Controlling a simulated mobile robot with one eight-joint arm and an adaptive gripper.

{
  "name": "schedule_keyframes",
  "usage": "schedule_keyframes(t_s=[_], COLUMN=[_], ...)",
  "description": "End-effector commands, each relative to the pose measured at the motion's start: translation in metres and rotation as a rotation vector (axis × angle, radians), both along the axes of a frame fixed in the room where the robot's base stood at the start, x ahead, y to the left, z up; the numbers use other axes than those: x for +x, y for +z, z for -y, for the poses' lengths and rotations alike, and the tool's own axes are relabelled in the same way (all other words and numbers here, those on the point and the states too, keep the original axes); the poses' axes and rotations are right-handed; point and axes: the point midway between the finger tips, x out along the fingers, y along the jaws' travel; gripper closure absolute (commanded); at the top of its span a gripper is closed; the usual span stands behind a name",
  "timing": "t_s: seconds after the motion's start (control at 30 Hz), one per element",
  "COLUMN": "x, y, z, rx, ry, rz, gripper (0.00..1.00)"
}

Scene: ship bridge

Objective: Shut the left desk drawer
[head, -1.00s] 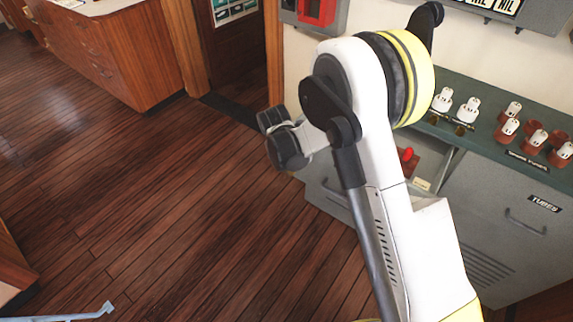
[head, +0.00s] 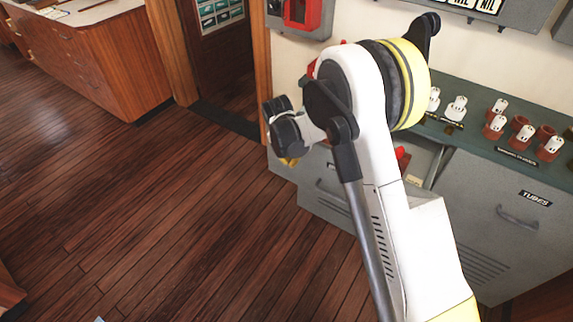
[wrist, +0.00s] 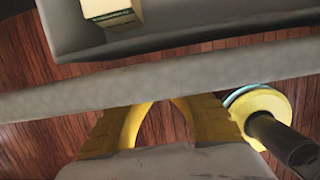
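The left desk drawer (head: 422,158) stands open in the grey desk in the head view, with a red object (head: 402,157) in it. My arm hides much of the drawer. In the wrist view a grey bar-like edge (wrist: 60,98) crosses the picture, and it looks like part of the drawer. My gripper (wrist: 161,103) shows as two yellow fingers below that edge. Their tips meet or pass behind it, so I cannot tell contact or how far apart they are. A bit of yellow gripper (head: 290,162) shows left of the desk in the head view.
The desk (head: 475,200) has a closed front labelled TUBES (head: 535,198) at the right. Several white-topped items stand on its top. A wooden cabinet (head: 115,60) stands at the upper left. The wooden floor (head: 150,220) between is clear.

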Motion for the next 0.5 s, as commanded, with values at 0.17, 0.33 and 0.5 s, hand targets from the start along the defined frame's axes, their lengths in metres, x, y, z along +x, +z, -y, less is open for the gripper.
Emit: schedule_keyframes(t_s=[0.17, 0.33, 0.5], x=[0.031, 0.066, 0.097], y=[0.0, 0.0, 0.0], z=[0.024, 0.049, 0.071], rx=[-0.002, -0.001, -0.001], ry=[-0.004, -0.005, -0.003], rz=[0.001, 0.002, 0.001], gripper=[1.0, 1.0, 1.0])
